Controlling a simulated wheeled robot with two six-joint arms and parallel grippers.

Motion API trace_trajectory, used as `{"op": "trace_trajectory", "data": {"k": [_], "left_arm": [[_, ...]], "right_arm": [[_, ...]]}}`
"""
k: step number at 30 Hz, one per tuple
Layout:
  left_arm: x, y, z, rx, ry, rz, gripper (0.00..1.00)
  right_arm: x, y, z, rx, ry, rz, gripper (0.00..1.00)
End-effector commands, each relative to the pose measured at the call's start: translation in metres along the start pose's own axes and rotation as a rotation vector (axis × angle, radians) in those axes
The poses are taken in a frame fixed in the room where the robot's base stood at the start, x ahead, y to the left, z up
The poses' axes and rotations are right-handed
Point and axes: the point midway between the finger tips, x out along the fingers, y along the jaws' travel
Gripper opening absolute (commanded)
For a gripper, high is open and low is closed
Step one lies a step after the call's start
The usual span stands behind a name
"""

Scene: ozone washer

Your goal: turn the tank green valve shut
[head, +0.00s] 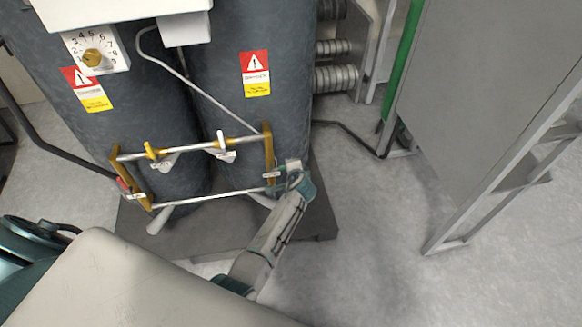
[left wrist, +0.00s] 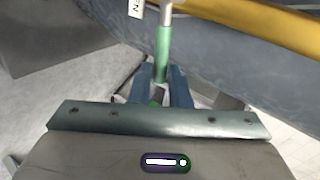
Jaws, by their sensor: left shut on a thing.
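The green valve handle (left wrist: 163,48) shows in the left wrist view as a green sleeve below a metal stem. My left gripper (left wrist: 160,75) is shut on it, with a blue finger on each side of the handle. In the head view my left gripper (head: 284,182) is at the lower right corner of the pipe frame on the tanks. There the gripper largely hides the green valve, and its exact turn angle cannot be told. My right gripper is not in view.
Two dark tanks (head: 255,130) stand behind the pipe frame (head: 204,189). A red valve handle (head: 123,186) is at its left end, and a yellow valve (head: 152,150) sits on the upper pipe. A grey cabinet (head: 480,95) stands at right, with bare floor before it.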

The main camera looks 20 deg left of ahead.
Motion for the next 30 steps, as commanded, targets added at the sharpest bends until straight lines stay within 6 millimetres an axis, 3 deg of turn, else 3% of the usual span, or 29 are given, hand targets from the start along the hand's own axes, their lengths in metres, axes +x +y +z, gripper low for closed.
{"op": "trace_trajectory", "data": {"k": [9, 23, 24, 27, 30], "left_arm": [[0.005, 0.005, -0.002, 0.084, -0.054, -0.002, 0.0], [0.005, 0.006, -0.001, 0.095, -0.063, -0.001, 0.0], [0.005, 0.006, -0.001, 0.095, -0.063, -0.001, 0.18], [0.005, 0.006, -0.001, 0.095, -0.063, -0.001, 0.38], [0.005, 0.006, -0.001, 0.095, -0.063, -0.001, 0.38]], "right_arm": [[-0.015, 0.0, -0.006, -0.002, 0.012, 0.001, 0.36], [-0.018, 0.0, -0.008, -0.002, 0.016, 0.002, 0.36], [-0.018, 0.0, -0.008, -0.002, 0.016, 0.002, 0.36], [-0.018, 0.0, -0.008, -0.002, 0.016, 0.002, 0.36], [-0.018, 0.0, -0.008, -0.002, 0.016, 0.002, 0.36]]}}
